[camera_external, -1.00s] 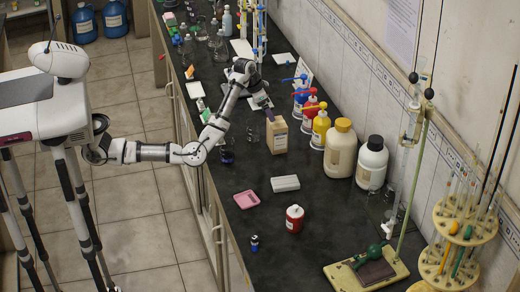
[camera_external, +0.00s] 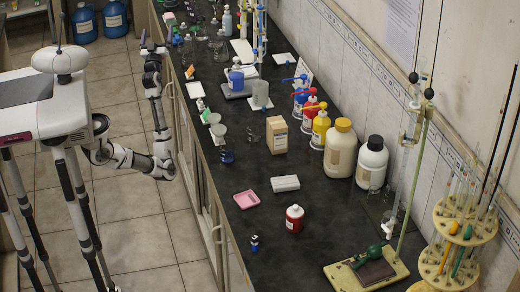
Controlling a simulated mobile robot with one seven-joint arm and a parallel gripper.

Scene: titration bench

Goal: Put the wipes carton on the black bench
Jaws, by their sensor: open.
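The wipes carton, which I take to be the tan box (camera_external: 277,137) with a pale label, stands upright on the black bench (camera_external: 330,225), left of the large cream bottle. Nothing is touching it from above. My gripper (camera_external: 150,46) is far from it, at the upper left beside the bench's left edge. It is open, and I see nothing held in it, though it is small in this view.
Pump bottles (camera_external: 320,128), a cream bottle (camera_external: 340,148) and a white bottle (camera_external: 371,162) line the wall side. Glassware (camera_external: 219,132) stands near the left edge.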

